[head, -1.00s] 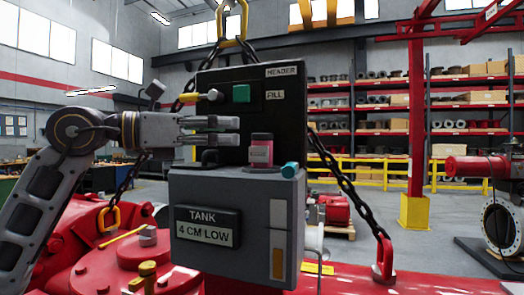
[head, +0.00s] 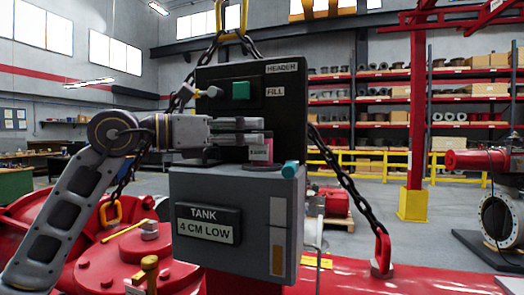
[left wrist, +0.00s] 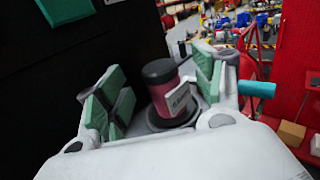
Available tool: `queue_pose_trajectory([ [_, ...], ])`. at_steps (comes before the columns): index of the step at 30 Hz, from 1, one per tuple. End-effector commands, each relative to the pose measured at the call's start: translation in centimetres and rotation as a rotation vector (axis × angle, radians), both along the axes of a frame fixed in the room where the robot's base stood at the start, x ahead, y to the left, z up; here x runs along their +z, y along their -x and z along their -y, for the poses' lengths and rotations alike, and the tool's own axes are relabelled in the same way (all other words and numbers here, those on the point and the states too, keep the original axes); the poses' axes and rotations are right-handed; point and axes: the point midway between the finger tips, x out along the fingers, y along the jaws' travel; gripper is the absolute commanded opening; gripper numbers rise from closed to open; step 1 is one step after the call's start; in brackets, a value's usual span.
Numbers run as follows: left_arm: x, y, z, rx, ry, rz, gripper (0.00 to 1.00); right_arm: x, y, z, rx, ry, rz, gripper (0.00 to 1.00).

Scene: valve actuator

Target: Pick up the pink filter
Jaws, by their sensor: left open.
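The pink filter (head: 261,153) stands upright on top of the grey box (head: 292,186). In the left wrist view the pink filter (left wrist: 163,103) has a black cap and a white label, and sits in a round dark seat. My left gripper (head: 262,136) comes in level from the left, its fingers in front of the filter's upper part in the head view. In the left wrist view my left gripper (left wrist: 160,88) is open, with green pads on either side of the filter. No grip on it shows. My right gripper is not in view.
A teal knob (head: 290,169) sticks out at the box's right top edge. Chains (head: 345,185) slope down on both sides. Red machinery (head: 110,262) lies below.

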Motion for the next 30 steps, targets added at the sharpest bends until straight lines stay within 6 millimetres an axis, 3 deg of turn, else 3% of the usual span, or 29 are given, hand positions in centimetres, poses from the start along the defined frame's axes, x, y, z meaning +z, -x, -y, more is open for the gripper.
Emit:
queue_pose_trajectory([
  [15,-0.1,-2.1,3.6,-0.001,0.0,0.0,0.68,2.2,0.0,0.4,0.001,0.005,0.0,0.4],
  [30,-0.3,-2.2,3.8,0.0,0.0,0.0,0.68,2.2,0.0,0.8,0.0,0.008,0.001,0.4],
])
